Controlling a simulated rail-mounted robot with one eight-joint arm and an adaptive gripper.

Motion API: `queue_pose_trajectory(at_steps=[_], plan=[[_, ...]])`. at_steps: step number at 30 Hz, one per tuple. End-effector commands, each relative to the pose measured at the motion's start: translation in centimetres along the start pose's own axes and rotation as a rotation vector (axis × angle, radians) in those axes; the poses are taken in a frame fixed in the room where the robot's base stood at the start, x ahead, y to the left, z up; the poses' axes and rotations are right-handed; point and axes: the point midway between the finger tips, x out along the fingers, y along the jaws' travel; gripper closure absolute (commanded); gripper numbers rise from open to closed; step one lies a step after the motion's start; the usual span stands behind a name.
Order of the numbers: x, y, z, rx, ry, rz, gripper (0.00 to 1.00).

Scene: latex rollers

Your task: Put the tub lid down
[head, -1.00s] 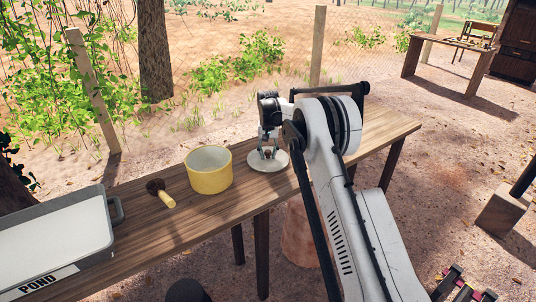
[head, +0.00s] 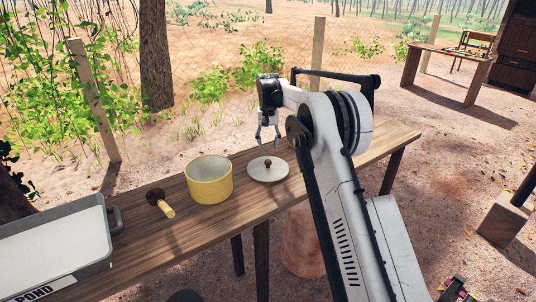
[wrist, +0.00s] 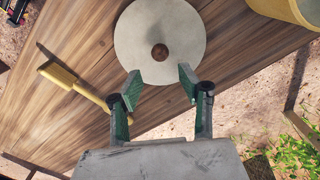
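The tub lid (head: 268,172) is a pale round disc with a brown knob. It lies flat on the wooden table, just right of the yellow tub (head: 209,181), apart from it.
A brush with a yellow handle (head: 168,210) lies left of the tub. A grey tray labelled POND (head: 113,222) sits at the table's left end. A yellow-handled tool (wrist: 85,88) lies beside the lid in the wrist view. The table (head: 245,207) is bare in front.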

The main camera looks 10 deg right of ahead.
Motion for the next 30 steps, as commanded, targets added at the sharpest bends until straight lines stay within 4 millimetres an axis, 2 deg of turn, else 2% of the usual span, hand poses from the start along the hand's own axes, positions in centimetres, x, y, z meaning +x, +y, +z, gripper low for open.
queue_pose_trajectory(at_steps=[3,8,11,14,21,30], plan=[[-1.4,0.0,0.0,0.000,0.000,0.000,0.62],[-2.5,0.0,0.2,-0.001,0.003,0.000,0.62],[-4.0,0.1,0.9,-0.003,0.015,-0.002,0.62],[-6.4,0.3,2.2,-0.008,0.039,-0.005,0.62],[-12.7,1.0,7.1,-0.026,0.113,-0.014,0.62],[-18.6,2.1,14.9,-0.046,0.207,-0.024,0.62]])
